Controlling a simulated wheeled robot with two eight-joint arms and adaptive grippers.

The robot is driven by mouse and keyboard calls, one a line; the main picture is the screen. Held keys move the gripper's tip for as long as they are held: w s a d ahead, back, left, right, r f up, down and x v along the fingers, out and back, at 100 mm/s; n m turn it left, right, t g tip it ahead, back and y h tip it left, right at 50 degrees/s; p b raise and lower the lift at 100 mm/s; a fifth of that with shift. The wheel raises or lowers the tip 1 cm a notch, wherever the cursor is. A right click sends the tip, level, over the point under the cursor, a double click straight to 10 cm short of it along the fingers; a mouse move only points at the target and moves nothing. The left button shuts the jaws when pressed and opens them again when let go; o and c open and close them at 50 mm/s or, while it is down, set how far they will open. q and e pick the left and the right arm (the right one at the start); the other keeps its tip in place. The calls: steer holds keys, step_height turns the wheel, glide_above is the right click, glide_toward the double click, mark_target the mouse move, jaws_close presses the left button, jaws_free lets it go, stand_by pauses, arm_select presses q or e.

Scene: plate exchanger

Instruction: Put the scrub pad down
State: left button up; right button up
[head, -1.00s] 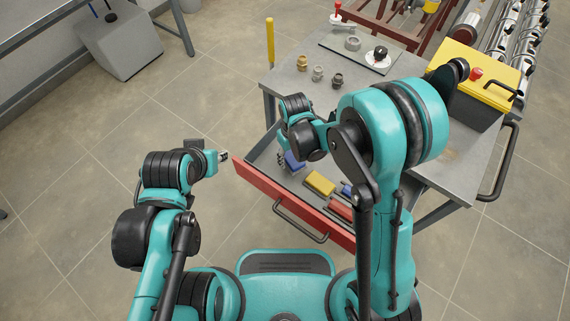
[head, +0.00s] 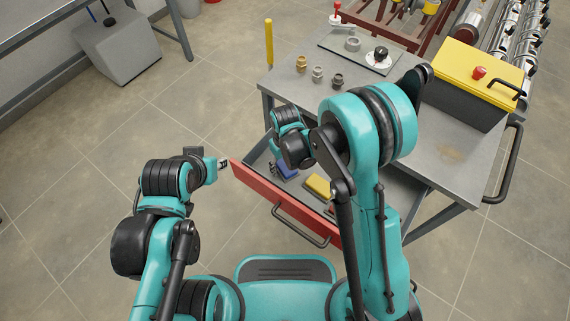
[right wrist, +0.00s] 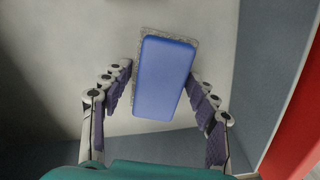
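The scrub pad is a blue block on a rough grey layer (right wrist: 165,78). In the head view its blue part (head: 287,172) shows at the left end of the open drawer, partly hidden by my right arm. My right gripper (right wrist: 161,72) is over the drawer with one finger on each side of the pad. The fingers stand apart, with a narrow gap showing on the left side. The pad appears to rest on the drawer floor. My left gripper (head: 223,163) is beside the drawer's left front corner; its opening is too small to read.
The drawer's red front (head: 270,196) stands pulled out. A yellow block (head: 318,186) lies right of the pad in it. Several fittings (head: 317,74) and a yellow-lidded box (head: 478,75) stand on the grey table (head: 440,150). My right arm hides the drawer's right part.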

steer(key=shift+o, duration=0.3)
steer(key=shift+r, duration=0.25)
step_height(320, 180, up, 11)
steer(key=p, duration=0.5)
steer(key=s+d+r+m+t, duration=0.3)
steer(key=s+d+r, duration=0.1)
steer(key=d+r, duration=0.7)
steer(key=s+d+r+m+t, duration=0.3)
steer(key=s+d+r+t, duration=0.1)
steer(key=s+d, duration=0.3)
steer(key=shift+v, duration=0.95)
steer(key=shift+a, duration=0.1)
